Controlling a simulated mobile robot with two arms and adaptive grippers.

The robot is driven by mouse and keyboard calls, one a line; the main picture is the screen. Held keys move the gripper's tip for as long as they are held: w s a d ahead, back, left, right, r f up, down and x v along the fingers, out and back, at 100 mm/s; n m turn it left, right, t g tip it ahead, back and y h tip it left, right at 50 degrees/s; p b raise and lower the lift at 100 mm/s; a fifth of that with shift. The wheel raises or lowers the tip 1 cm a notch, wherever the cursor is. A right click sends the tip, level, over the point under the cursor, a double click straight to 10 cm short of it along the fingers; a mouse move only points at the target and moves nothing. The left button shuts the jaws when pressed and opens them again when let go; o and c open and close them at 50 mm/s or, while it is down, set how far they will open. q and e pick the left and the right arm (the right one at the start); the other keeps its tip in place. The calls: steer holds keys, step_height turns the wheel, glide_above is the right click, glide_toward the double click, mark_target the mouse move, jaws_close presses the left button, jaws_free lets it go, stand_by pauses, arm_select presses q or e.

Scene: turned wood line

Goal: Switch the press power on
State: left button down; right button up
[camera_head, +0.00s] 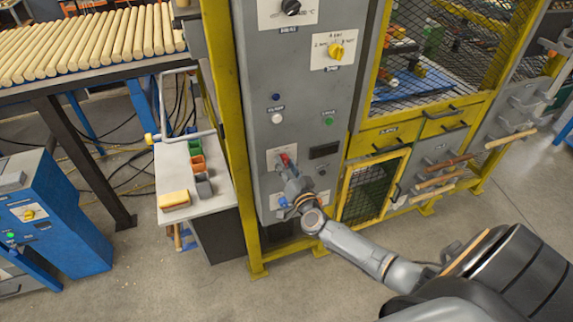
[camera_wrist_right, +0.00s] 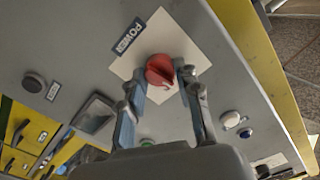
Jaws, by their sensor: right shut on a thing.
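The press power switch is a red rotary knob (camera_wrist_right: 160,70) on a white square plate (camera_wrist_right: 185,42) labelled POWER, on the grey control panel. In the head view the red knob (camera_head: 285,158) shows partly beside my gripper. My right gripper (camera_wrist_right: 158,82) has its two fingers on either side of the knob, shut on it. In the head view my right gripper (camera_head: 288,170) reaches the lower part of the panel (camera_head: 300,95). The knob's pointer is hard to read. My left gripper is not in view.
A yellow selector (camera_head: 336,50) and a black selector (camera_head: 291,7) sit higher on the panel. A green button (camera_head: 328,121) and a white button (camera_head: 277,118) lie above the knob. A side table (camera_head: 215,190) with small bins stands left. A yellow mesh guard (camera_head: 440,50) is right.

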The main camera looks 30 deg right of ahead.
steer(key=m, duration=0.4)
steer(key=shift+f+m, duration=0.1)
steer(key=shift+m, duration=0.2)
steer(key=shift+m+b, duration=0.45)
steer(key=shift+m, duration=1.15)
steer(key=o, duration=1.2)
steer(key=shift+c, duration=0.2)
steer(key=shift+s+a, duration=0.1)
steer(key=shift+s, duration=0.35)
steer(key=v, duration=1.1)
